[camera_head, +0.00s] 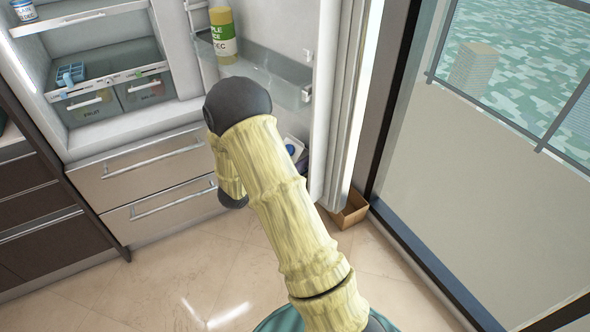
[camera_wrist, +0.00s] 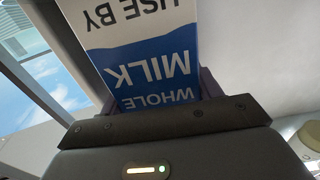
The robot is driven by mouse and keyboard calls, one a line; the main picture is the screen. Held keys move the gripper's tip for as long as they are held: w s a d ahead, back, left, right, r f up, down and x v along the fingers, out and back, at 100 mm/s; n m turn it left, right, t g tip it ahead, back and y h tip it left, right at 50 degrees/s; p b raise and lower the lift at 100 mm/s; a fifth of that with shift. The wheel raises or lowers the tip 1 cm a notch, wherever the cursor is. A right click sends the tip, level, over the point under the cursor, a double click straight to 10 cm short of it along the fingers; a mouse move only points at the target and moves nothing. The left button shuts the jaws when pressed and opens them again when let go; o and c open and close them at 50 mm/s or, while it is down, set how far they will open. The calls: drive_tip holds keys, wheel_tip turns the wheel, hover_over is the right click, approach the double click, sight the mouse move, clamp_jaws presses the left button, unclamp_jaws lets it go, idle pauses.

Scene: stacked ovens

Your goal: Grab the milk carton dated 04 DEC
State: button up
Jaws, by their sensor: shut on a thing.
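A white and blue milk carton (camera_wrist: 140,45) fills the top middle of the wrist view, its print upside down. I read WHOLE MILK and USE BY; the date itself is out of frame. My gripper (camera_wrist: 158,92) is shut on this carton, with a dark finger showing at its side. In the head view a small white and blue piece, seemingly the same carton (camera_head: 291,149), shows beside my arm at the open fridge door. My arm hides most of it and most of the gripper there.
The fridge door (camera_head: 345,100) stands open. Its clear shelf (camera_head: 260,75) holds a yellow juice bottle (camera_head: 223,38). Fridge drawers (camera_head: 115,95) and a blue item (camera_head: 70,74) are at left. A brown box (camera_head: 350,210) sits on the floor by the window frame.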

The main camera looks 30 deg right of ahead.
clamp_jaws()
drive_tip(key=shift+r, duration=0.1)
drive_tip(key=shift+a+r, duration=0.25)
drive_tip(key=shift+r, duration=0.1)
wheel_tip(320, 180, up, 6)
drive_tip(key=shift+r, duration=0.25)
drive_tip(key=v, duration=1.9)
drive_tip(key=shift+a+b, duration=0.3)
drive_tip(key=shift+b, duration=0.15)
drive_tip(key=shift+d+f, duration=0.1)
